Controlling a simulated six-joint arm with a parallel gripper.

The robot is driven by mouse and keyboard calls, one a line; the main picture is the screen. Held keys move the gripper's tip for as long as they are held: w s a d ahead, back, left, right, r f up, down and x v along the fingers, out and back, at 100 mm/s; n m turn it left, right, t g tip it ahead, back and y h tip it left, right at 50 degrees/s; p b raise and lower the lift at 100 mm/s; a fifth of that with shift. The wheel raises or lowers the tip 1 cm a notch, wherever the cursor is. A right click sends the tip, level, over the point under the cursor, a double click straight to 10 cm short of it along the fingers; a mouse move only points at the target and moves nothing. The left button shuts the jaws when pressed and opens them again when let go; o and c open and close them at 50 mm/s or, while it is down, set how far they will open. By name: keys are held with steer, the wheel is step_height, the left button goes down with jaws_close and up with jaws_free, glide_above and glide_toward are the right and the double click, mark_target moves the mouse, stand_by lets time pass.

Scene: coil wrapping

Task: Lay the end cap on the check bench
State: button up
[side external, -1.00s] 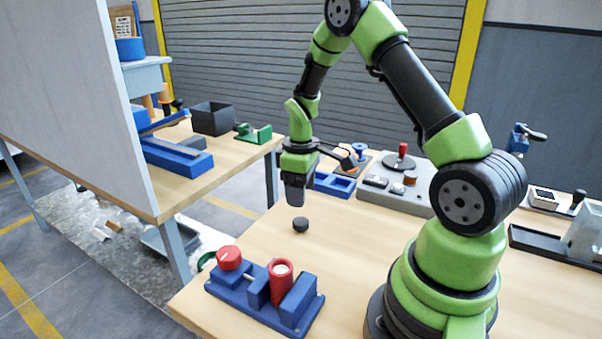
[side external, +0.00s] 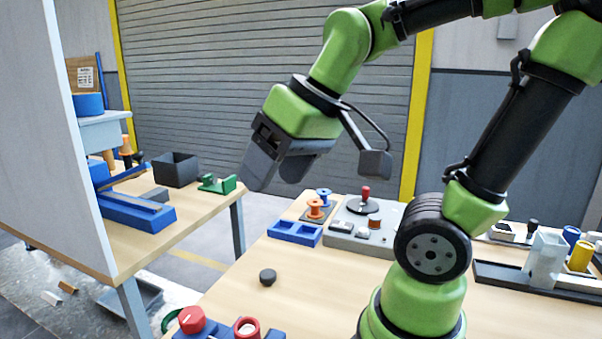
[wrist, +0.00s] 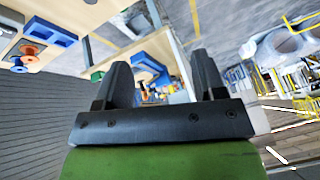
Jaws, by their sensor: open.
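A small dark round cap (side external: 268,277), which looks like the end cap, lies flat on the near wooden bench (side external: 300,305), apart from other objects. My gripper (side external: 276,174) is raised high above and behind it, tilted, with its two dark fingers spread and nothing between them. In the wrist view my gripper (wrist: 162,78) also shows spread, empty fingers. A second wooden bench (side external: 150,238) stands to the left across a gap. No label shows which bench is the check bench.
A blue tray (side external: 295,232), orange and blue spools (side external: 315,211) and a grey panel with a red knob (side external: 365,192) stand behind the cap. A blue fixture with red parts (side external: 246,328) is in front. The left bench carries a black bin (side external: 176,170) and a green holder (side external: 217,184).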

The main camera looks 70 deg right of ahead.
steer(key=shift+m+t+y, duration=0.4)
steer(key=shift+m+t, duration=0.1)
steer(key=shift+t, duration=0.2)
steer(key=s, duration=0.1)
steer(key=s+a, duration=0.2)
steer(key=s, duration=0.1)
steer(key=shift+r, duration=0.25)
steer(key=shift+o, duration=0.4)
stand_by(0.9)
